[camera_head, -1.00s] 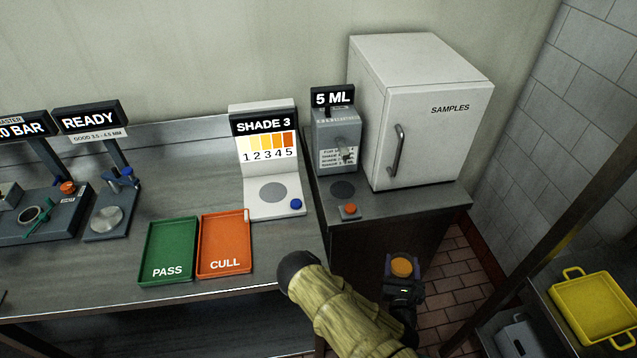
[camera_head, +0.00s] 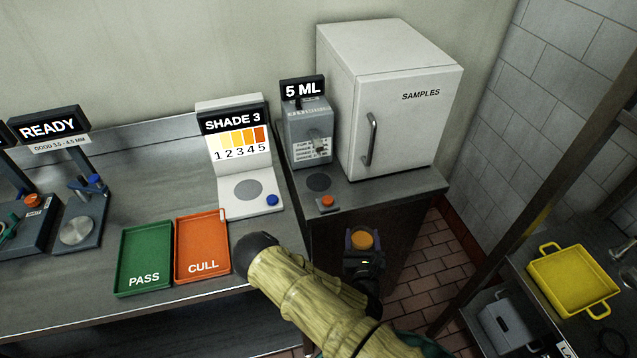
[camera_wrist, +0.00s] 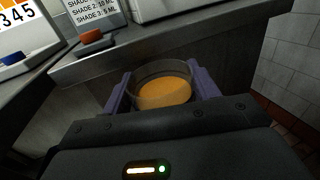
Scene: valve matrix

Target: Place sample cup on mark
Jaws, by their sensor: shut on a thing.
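My gripper (camera_head: 362,241) is shut on the sample cup (camera_head: 363,239), which holds orange liquid. In the wrist view the cup (camera_wrist: 165,88) sits upright between the two purple fingers. Cup and gripper are in front of the right-hand counter, out over the floor and apart from the counter edge. A dark round mark (camera_head: 318,182) lies on that counter at the foot of the grey 5 ML dispenser (camera_head: 309,138). A grey round mark (camera_head: 248,190) lies on the base of the white SHADE 3 unit (camera_head: 235,150).
An orange button (camera_head: 326,203) stands at the counter's front edge, between mark and gripper. A white SAMPLES fridge (camera_head: 395,105) fills the counter's right side, door shut. Green PASS (camera_head: 145,257) and orange CULL (camera_head: 202,246) trays lie left. A yellow tray (camera_head: 572,278) is on the right shelf.

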